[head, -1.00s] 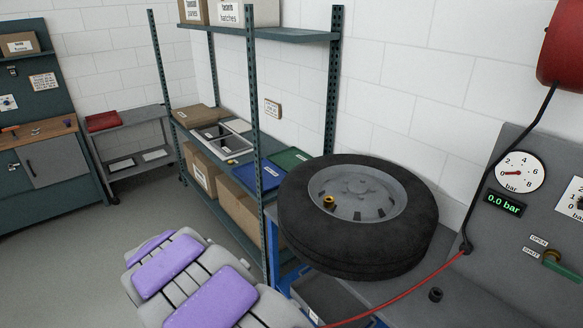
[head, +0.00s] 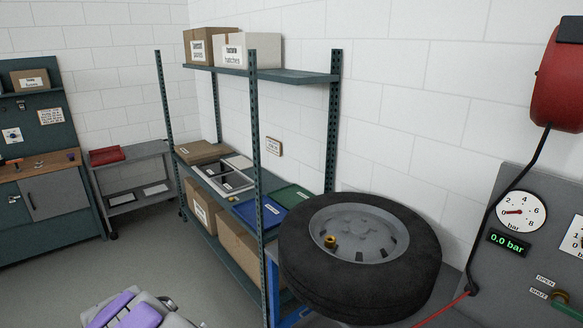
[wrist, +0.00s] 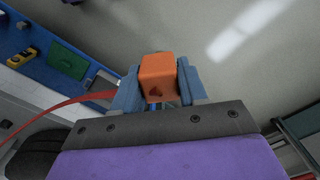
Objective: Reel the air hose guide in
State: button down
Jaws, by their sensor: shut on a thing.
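My gripper (wrist: 158,86) shows in the wrist view, its two blue-grey fingers shut on an orange block, which I take to be the hose guide (wrist: 158,68). A red hose (wrist: 72,102) runs from the left to the gripper. In the head view the red hose (head: 446,309) leaves the foot of a black line (head: 512,187). That line hangs from a red reel (head: 562,85) at the upper right. The gripper and the orange block are out of the head view, below its lower edge.
A tyre on a wheel (head: 318,290) lies flat at the right centre. A grey panel (head: 500,262) with a gauge (head: 521,212) and a display reading 0.0 bar (head: 509,243) is beside it. A shelf rack (head: 290,75) stands behind. Grey floor (head: 150,245) is open at the left.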

jog(key=s+a+p, duration=0.1)
jog(key=s+a, duration=0.2)
jog(key=a, duration=0.5)
jog(key=shift+a+r+p, duration=0.15)
jog(key=shift+a+p, duration=0.05)
jog(key=shift+p, duration=0.15)
dwell(1.2)
